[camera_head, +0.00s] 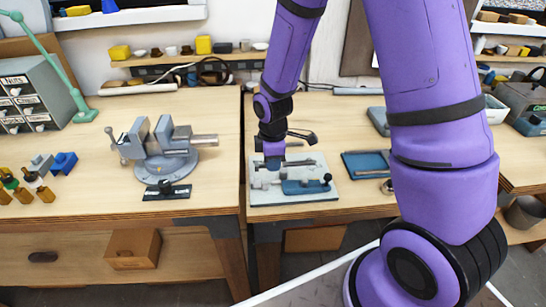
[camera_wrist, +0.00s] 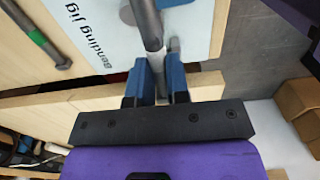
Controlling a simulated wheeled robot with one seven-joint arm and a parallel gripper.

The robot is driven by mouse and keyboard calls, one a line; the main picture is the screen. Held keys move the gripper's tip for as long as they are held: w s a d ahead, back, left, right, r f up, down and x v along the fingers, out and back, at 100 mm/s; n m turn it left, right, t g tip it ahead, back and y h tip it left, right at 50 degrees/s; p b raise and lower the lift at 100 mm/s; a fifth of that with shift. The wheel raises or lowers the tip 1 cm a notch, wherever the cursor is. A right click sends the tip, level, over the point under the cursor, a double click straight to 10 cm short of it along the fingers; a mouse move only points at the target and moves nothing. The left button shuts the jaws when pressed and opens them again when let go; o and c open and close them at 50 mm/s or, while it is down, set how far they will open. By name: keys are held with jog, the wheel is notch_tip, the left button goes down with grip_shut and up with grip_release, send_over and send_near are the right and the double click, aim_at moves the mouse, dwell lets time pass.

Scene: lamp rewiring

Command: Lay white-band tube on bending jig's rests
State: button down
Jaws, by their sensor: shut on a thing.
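The white bending jig plate (camera_head: 263,196) lies on the right bench near its front edge. It also shows in the wrist view (camera_wrist: 196,22), with its "Bending jig" lettering. My gripper (camera_wrist: 158,72) is shut on a grey tube (camera_wrist: 147,20) between its blue fingers. A pale stretch of the tube shows between the fingers. The tube reaches over the jig plate. In the head view, my gripper (camera_head: 273,163) is low over the jig's back left part. I cannot tell whether the tube touches the rests.
A green-banded tube (camera_wrist: 37,38) lies on the bench beside the jig. A blue lever part (camera_head: 306,187) sits on the jig. A blue tray (camera_head: 367,165) is right of it. A grey vise (camera_head: 165,150) stands on the left bench, across a narrow gap.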

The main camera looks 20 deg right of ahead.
aim_at(273, 183)
jog(key=shift+f, duration=2.35)
jog(key=shift+s+f, duration=0.2)
jog(key=shift+f, duration=0.1)
jog(key=shift+s+f, duration=0.1)
jog(key=shift+s, duration=0.05)
jog(key=c, duration=1)
grip_release()
jog(key=shift+r, duration=0.4)
jog(key=shift+c, duration=0.3)
jog(key=shift+o, duration=0.2)
jog(key=r, duration=0.7)
jog(key=w+r, duration=0.1)
jog(key=r, duration=0.3)
jog(key=shift+d, duration=0.1)
